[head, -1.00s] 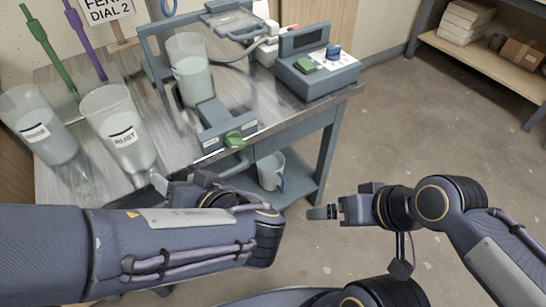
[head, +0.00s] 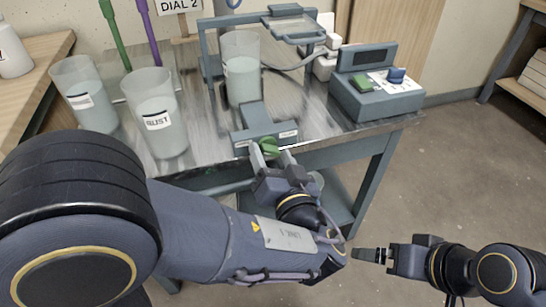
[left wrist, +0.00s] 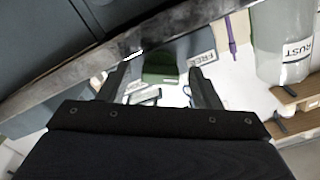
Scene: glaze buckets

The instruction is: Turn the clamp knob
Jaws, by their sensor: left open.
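The green clamp knob (head: 269,147) sits on the front of the blue-grey clamp block (head: 252,134) at the table's front edge. My left gripper (head: 270,157) is open, with its two fingers on either side of the knob. The left wrist view shows the knob (left wrist: 160,68) between the open fingers (left wrist: 158,82), with gaps on both sides; I cannot make out contact. A clear bucket (head: 241,75) of pale liquid stands behind the clamp. My right gripper (head: 358,254) is off to the right over the floor, seen side-on, so its opening is unclear.
A bucket labelled RUST (head: 158,125) and another labelled bucket (head: 86,100) stand at the table's left. A blue-grey frame (head: 208,60) rises behind the clamp. Floor at right is clear.

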